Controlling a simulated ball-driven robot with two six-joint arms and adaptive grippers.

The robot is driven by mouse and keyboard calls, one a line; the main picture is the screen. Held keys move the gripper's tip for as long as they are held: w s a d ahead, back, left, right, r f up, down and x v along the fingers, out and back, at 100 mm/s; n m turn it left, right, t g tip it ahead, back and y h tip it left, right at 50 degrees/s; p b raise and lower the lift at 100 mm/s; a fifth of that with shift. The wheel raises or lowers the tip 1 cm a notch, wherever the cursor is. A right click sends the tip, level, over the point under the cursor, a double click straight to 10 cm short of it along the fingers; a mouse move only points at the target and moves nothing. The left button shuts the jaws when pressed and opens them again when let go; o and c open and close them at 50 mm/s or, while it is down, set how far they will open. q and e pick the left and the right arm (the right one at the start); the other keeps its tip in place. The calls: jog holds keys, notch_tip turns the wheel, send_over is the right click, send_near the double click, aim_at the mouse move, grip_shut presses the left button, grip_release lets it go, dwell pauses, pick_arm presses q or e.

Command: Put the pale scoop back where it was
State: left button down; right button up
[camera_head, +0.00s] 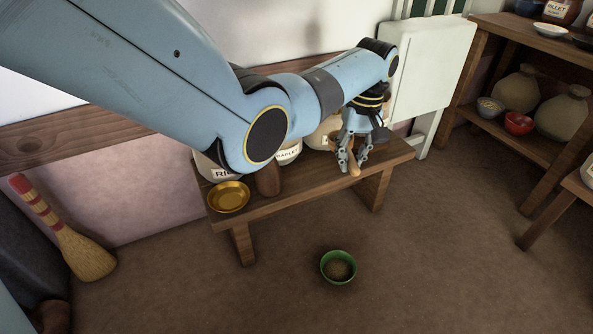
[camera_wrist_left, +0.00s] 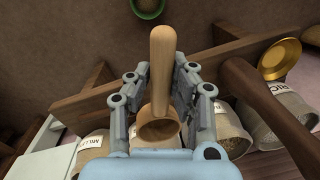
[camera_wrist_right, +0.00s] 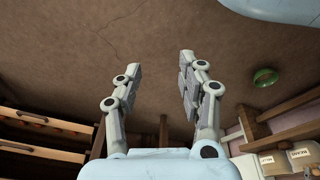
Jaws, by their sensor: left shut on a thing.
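The pale scoop (camera_wrist_left: 162,62) is a light wooden one with a thick round handle and a hollow bowl. My left gripper (camera_wrist_left: 158,85) is shut on it, with its fingers on both sides. In the head view the scoop's handle (camera_head: 354,168) shows below my left gripper (camera_head: 353,160), over the front right of the wooden bench (camera_head: 300,196). My right gripper (camera_wrist_right: 161,75) is open and empty above the floor.
A brass dish (camera_head: 229,197) and a dark brown wooden thing (camera_head: 268,181) are at the bench's left. A green bowl (camera_head: 338,267) stands on the floor in front. A broom (camera_head: 75,245) leans at left. Shelves with pots (camera_head: 517,90) stand at right.

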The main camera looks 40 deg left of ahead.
pick_arm(q)
jog(key=shift+s+d+f+y+b, duration=0.1)
jog(key=shift+d+f+y+b, duration=0.05)
jog(key=shift+f+y+b, duration=0.3)
jog(key=shift+s+d+f+y+b, duration=0.1)
jog(key=shift+f+y, duration=0.15)
jog(key=shift+f, duration=0.3)
pick_arm(e)
notch_tip(320, 180, up, 4)
jog(key=w+a+t+b, duration=0.1)
jog(key=w+a+b, duration=0.1)
jog(key=b, duration=0.1)
pick_arm(q)
jog(key=s+a+f+b, duration=0.4)
jog(key=s+a+f, duration=0.3)
jog(key=a+f, duration=0.2)
jog(key=shift+f, duration=0.75)
pick_arm(e)
notch_tip(320, 180, down, 7)
jog(key=w+t, duration=0.2)
jog(key=t, duration=0.4)
jog(key=shift+d+t+y, duration=0.15)
jog(key=shift+t+y, duration=0.25)
pick_arm(q)
jog(key=shift+s, duration=0.1)
jog(key=shift+f, duration=0.1)
jog(key=c, duration=1.2)
grip_release()
